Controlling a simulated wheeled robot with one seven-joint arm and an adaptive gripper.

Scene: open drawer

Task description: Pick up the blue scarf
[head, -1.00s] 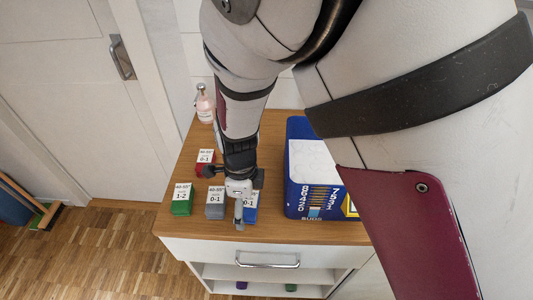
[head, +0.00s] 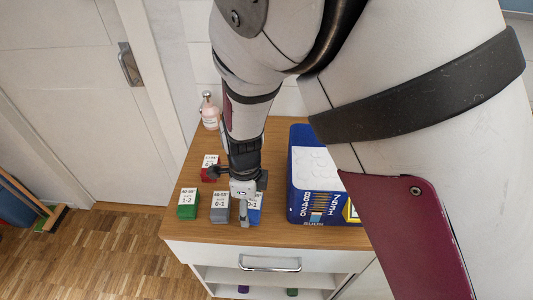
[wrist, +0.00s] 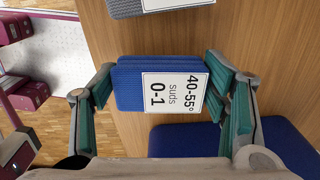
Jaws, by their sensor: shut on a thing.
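The blue scarf (head: 255,214) is a folded blue block with a white label on the wooden top, partly hidden behind my gripper in the head view. In the wrist view the scarf (wrist: 130,84) shows its label "40-55° suds 0-1". My gripper (head: 244,212) reaches down over it. In the wrist view my gripper (wrist: 159,78) has one finger against each side of the scarf and is shut on it. The scarf appears to be at the level of the wooden top; I cannot tell if it is lifted.
A grey folded cloth (head: 220,210) is close left of the scarf, then a green one (head: 187,207); a red one (head: 209,173) lies behind. A blue box (head: 300,205) stands to the right. A pink bottle (head: 209,112) stands at the back left. A drawer handle (head: 270,264) is in front.

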